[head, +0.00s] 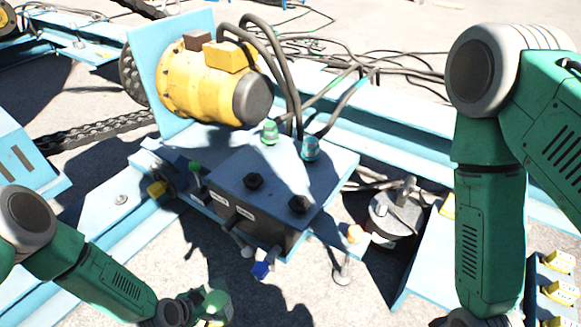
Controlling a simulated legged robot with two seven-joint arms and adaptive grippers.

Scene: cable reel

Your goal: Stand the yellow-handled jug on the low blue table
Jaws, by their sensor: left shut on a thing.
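My left gripper (190,307) is at the bottom edge, left of centre, shut on a small green, partly see-through vessel (216,303). A bit of yellow shows low on it, so it looks like the yellow-handled jug; its lower part is cut off by the frame. It is over shadowed ground, in front of the blue machine frame. A light blue flat surface (425,268) lies at the lower right, partly behind my right arm; I cannot tell whether it is the low blue table. My right arm comes down at the right, and its gripper is out of frame.
A yellow motor (207,85) stands on the blue frame, with black hoses behind. A dark valve block (250,205) with levers projects toward me. A grey round canister (395,215) stands right of it. Several yellow-topped pieces (558,292) sit at the right edge.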

